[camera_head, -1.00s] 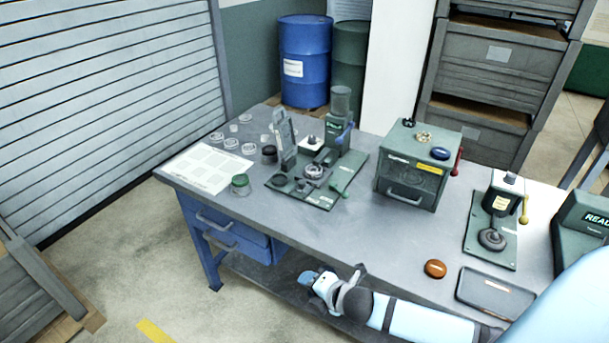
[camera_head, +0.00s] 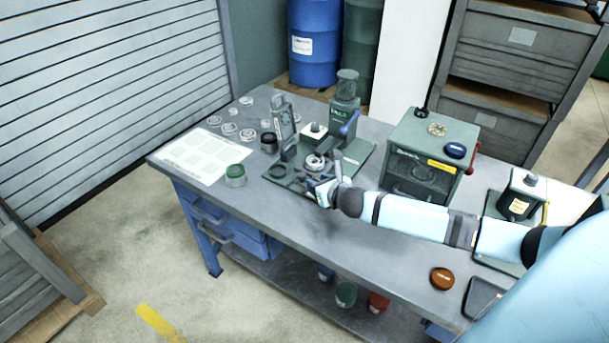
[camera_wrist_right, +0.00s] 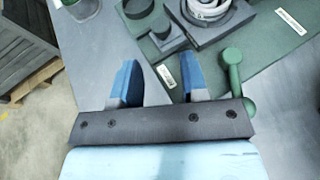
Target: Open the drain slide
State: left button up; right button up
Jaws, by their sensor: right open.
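The ring grinder stands on a green base plate (camera_head: 357,152) on the bench, with a green column and a blue lever (camera_head: 350,124). A grey round cup (camera_head: 316,162) sits in its middle; it also shows at the top of the right wrist view (camera_wrist_right: 207,8). A green ball-ended handle (camera_wrist_right: 232,75) lies on the plate's front part, just right of my right gripper (camera_wrist_right: 158,78). I cannot tell whether this handle is the drain slide. My right gripper (camera_head: 312,183) is open and empty, over the plate's front edge. My left gripper is out of view.
A green box (camera_head: 432,150) with a yellow label stands right of the grinder. An orange disc (camera_head: 442,278) lies at right.

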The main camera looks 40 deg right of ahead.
aim_at(302, 174)
jog(key=x, duration=0.8)
jog(key=shift+w+f, duration=0.15)
jog(key=shift+w, duration=0.15)
